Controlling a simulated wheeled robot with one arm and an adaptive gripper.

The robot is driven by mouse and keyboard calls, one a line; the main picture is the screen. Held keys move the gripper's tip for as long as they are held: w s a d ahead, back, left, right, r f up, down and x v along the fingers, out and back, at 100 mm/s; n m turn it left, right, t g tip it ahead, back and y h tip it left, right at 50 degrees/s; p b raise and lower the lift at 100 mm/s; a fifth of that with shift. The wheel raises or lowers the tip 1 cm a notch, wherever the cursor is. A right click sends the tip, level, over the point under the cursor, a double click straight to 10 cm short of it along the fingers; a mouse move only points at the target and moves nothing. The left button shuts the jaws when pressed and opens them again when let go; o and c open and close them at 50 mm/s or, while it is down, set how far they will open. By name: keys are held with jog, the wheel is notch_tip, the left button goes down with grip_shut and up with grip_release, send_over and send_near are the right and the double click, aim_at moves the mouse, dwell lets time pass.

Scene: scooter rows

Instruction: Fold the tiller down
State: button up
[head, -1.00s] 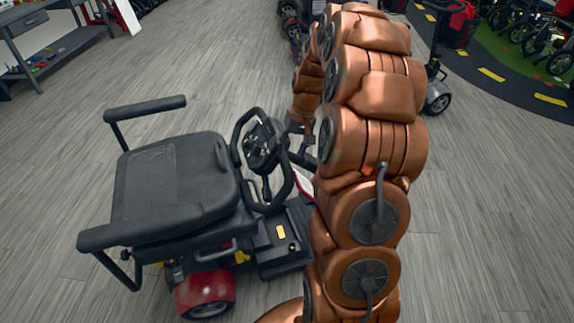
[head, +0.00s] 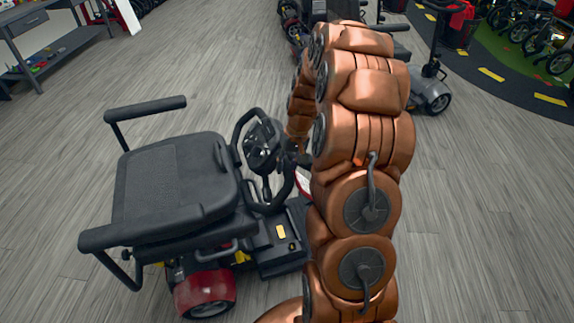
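My gripper (head: 300,156) shows only as a small dark part just right of the tiller head, mostly hidden by my arm. I cannot tell whether it touches the tiller or how its fingers stand.
Other scooters (head: 432,80) stand at the top centre and right. A workbench (head: 45,45) is at the top left. A green area with wheeled things (head: 540,40) lies at the top right. The wooden floor (head: 490,200) right of my arm is clear.

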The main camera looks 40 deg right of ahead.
grip_shut()
jog(key=shift+s+d+r+y, duration=0.15)
jog(key=shift+s+d+r, duration=0.05)
jog(key=shift+d+r, duration=0.35)
jog(key=shift+s+d+r+y, duration=0.15)
jog(key=shift+d+r, duration=0.3)
jog(key=shift+d, duration=0.15)
jog(key=o, duration=0.6)
grip_release()
